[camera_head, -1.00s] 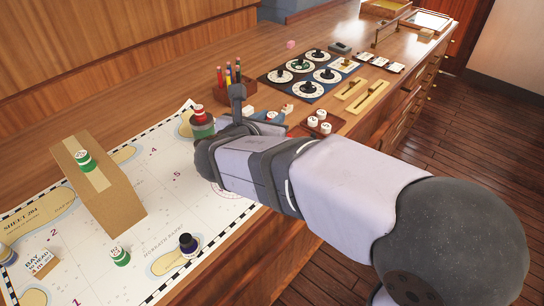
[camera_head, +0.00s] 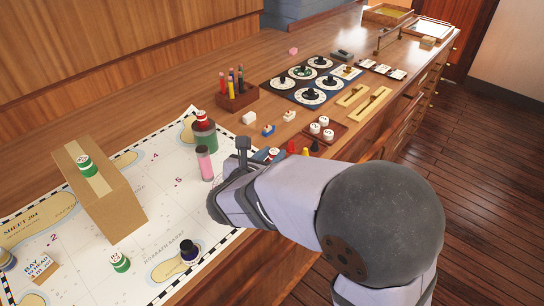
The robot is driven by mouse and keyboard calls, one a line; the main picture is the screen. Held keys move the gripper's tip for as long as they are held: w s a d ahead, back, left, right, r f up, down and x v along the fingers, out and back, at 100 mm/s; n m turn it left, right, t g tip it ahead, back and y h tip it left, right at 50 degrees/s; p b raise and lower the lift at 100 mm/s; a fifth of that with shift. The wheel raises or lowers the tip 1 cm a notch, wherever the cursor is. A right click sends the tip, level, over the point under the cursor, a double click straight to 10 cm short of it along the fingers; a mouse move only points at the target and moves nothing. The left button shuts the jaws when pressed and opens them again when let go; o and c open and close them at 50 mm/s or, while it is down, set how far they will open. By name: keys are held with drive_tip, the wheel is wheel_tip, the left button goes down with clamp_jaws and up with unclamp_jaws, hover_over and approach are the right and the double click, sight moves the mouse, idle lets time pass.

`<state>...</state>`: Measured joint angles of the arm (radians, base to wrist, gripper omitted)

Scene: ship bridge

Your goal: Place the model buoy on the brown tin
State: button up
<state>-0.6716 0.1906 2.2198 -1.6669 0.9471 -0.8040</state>
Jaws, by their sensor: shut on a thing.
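My gripper (camera_head: 243,150) is over the right edge of the chart, partly hidden by my own arm. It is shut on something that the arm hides. A brown tin-like container (camera_head: 204,137) with a green band stands at the chart's back right edge. A red-and-white buoy (camera_head: 202,117) stands on its top. One green-and-white buoy (camera_head: 87,167) stands on a cardboard box (camera_head: 122,207), another (camera_head: 120,262) on the chart. A dark blue buoy (camera_head: 190,252) stands near the chart's front edge. My gripper is to the right of the tin, apart from it.
A pencil box (camera_head: 238,98), small blocks (camera_head: 268,130), red pegs (camera_head: 291,147) and a dial panel (camera_head: 308,85) lie to the right.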

drive_tip(key=shift+f, duration=0.2)
drive_tip(key=shift+f, duration=0.15)
drive_tip(key=o, duration=1)
drive_tip(key=shift+r, duration=0.25)
drive_tip(key=shift+s+a, duration=0.15)
drive_tip(key=shift+s, duration=0.15)
drive_tip(key=b+v, duration=0.1)
drive_tip(key=v, duration=1)
drive_tip(key=shift+s, duration=0.15)
